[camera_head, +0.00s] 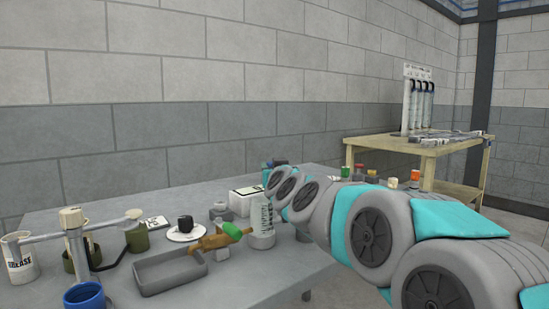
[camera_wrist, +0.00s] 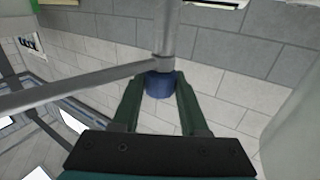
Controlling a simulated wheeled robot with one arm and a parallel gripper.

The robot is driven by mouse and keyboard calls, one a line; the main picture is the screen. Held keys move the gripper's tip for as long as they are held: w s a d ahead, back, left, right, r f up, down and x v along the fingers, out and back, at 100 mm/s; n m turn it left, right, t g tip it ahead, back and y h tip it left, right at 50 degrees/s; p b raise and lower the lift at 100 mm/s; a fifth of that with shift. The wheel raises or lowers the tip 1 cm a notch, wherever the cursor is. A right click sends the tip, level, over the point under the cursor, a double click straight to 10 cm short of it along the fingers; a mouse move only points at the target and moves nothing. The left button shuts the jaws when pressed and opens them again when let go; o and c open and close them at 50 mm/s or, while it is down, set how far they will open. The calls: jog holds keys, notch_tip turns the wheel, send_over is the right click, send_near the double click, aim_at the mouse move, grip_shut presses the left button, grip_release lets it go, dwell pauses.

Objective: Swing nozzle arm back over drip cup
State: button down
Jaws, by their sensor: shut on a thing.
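In the wrist view, my gripper (camera_wrist: 159,88) has its two dark green fingers on either side of a short blue cylinder (camera_wrist: 160,85). The blue piece sits at the joint of a grey post (camera_wrist: 167,30) and a long grey bar (camera_wrist: 80,88) that runs off left. In the head view my arm's far end hides the gripper and what it holds. A stand with a grey nozzle arm (camera_head: 107,226) on an upright post is at the bench's left. A blue cup (camera_head: 85,296) stands in front of it. I cannot tell which cup is the drip cup.
On the bench (camera_head: 275,289) are a grey tray (camera_head: 168,278), a brown bottle with a green end (camera_head: 210,242), a white labelled bottle (camera_head: 261,220), a white grease can (camera_head: 20,258) and a round white dish (camera_head: 187,235). A wooden table (camera_head: 425,150) stands behind right.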

jog(key=shift+f+h, duration=0.1)
jog(key=shift+h, duration=0.2)
jog(key=shift+c, duration=2.1)
grip_release()
jog(key=s, duration=0.7)
jog(key=shift+s+d, duration=0.3)
jog(key=shift+s, duration=0.05)
jog(key=shift+c, duration=0.4)
